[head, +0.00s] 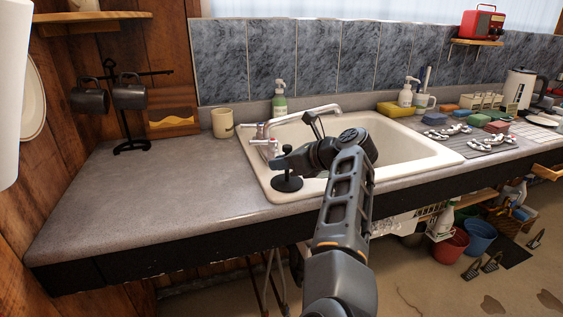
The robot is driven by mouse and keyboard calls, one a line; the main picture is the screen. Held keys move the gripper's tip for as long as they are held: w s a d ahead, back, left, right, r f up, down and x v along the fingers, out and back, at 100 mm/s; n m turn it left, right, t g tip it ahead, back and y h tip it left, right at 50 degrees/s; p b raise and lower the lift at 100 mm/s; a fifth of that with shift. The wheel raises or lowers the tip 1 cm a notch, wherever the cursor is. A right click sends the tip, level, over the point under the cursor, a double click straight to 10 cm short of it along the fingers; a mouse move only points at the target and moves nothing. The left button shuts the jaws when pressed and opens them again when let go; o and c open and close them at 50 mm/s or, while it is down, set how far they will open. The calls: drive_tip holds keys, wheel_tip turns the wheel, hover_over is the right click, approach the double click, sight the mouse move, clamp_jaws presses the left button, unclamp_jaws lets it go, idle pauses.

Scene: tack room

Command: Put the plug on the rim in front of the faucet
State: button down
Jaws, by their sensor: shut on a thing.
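The black plug (287,184), a flat disc with an upright stem, is at the left rim of the white sink (408,163). I cannot tell whether the disc touches the rim. The silver faucet (310,112) stands at the sink's back left corner, its spout reaching right over the basin. The plug is on the near side of the faucet's base. My arm hides part of the basin and front rim.
The grey counter (160,200) left of the sink is mostly clear. A mug rack (130,110) stands at its far left. Sponges and dishes crowd the right side.

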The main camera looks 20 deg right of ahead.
drive_tip(key=c, duration=1.1)
unclamp_jaws()
drive_tip(key=shift+f, duration=0.1)
drive_tip(key=shift+s+d, duration=0.1)
drive_tip(key=v, duration=1.1)
drive_tip(key=shift+s+d+r, duration=0.2)
drive_tip(key=shift+s+r, duration=0.05)
drive_tip(key=shift+s, duration=0.05)
